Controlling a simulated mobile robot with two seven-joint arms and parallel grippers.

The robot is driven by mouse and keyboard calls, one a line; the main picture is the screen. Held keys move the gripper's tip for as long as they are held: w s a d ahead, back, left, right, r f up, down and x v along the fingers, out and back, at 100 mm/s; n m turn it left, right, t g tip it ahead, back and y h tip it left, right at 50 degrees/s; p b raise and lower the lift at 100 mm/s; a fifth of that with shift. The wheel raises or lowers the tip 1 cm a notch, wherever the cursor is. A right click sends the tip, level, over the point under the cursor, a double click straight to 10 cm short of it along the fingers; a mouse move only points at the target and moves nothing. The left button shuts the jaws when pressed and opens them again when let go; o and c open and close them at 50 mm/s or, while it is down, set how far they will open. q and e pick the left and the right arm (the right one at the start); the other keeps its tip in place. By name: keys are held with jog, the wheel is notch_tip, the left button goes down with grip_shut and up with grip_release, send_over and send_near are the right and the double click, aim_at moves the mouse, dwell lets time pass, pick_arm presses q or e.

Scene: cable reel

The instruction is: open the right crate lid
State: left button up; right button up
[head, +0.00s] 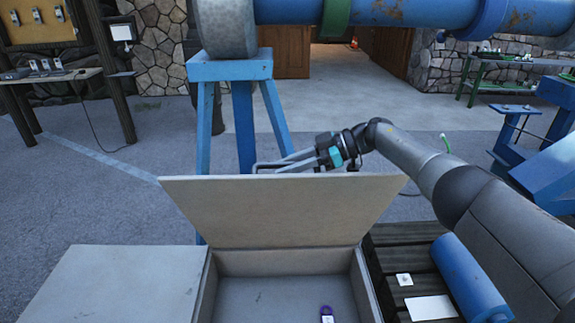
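The right crate lid (283,208) is a pale board standing raised at the back of an open crate (277,263), tilted away from me. Its top edge is in the air. The crate's grey inside shows, with a small purple ring-like thing (326,311) at the front. My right gripper (268,168) is just behind the lid's top edge, its two long fingers pointing left with a gap between them. The lid partly hides them, so contact with the lid is unclear. Nothing shows between the fingers. My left gripper is out of view.
A flat pale panel (115,284) lies left of the open crate. On the right, dark slats (405,262) carry a blue cylinder (468,275) and a white card (430,307). A blue trestle (232,70) stands behind the lid. Floor at left is mostly clear.

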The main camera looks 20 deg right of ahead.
jog(key=o, duration=0.3)
jog(key=shift+r, duration=0.1)
jog(key=shift+b+v, duration=1.45)
jog(key=shift+v, duration=6.15)
jog(key=shift+d, duration=0.1)
